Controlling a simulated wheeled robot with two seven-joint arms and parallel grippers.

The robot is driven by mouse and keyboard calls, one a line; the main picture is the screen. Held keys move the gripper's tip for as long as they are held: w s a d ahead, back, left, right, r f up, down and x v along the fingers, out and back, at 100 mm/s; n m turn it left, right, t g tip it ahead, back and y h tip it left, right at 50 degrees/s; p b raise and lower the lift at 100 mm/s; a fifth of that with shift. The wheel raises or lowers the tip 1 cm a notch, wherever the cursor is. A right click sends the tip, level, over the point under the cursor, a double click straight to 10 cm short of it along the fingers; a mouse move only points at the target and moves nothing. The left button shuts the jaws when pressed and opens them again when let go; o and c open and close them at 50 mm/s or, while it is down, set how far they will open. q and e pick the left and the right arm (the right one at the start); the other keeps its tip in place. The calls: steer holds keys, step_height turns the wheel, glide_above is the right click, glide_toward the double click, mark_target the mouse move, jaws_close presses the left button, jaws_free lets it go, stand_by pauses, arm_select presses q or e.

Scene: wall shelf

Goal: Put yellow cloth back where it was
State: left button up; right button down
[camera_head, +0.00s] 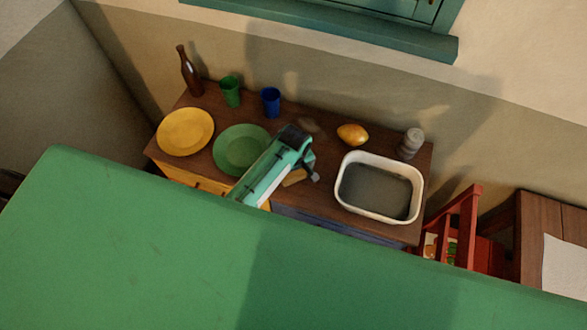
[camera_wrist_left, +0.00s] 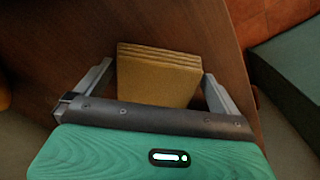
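The yellow cloth (camera_head: 295,177) is folded flat in layers and lies on the brown wooden dresser top near its front edge. It shows clearly in the left wrist view (camera_wrist_left: 158,75). My left gripper (camera_head: 313,168) is over the cloth. In the left wrist view its two fingers (camera_wrist_left: 158,85) are spread wide, one on each side of the cloth, with narrow gaps visible. Part of the cloth is hidden by the gripper in the head view. My right gripper is in neither view.
Left of the gripper are a green plate (camera_head: 235,146), a yellow plate (camera_head: 185,131), green cup (camera_head: 230,92), blue cup (camera_head: 271,101) and brown bottle (camera_head: 190,72). Right are a white-rimmed basin (camera_head: 345,199), yellow fruit (camera_head: 352,134) and grey shaker (camera_head: 411,144). A red chair (camera_head: 465,230) stands beyond.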

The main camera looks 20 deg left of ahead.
arm_select(q)
steer(key=shift+w, duration=0.25)
steer(key=shift+w+r, duration=0.1)
steer(key=shift+r, duration=0.25)
step_height(320, 180, up, 11)
steer(key=b, duration=0.4)
steer(key=shift+s+r, duration=0.15)
steer(key=shift+s, duration=0.15)
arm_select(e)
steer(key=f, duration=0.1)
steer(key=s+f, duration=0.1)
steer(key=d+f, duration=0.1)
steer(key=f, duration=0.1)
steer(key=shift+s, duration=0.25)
arm_select(q)
steer(key=shift+d, duration=0.1)
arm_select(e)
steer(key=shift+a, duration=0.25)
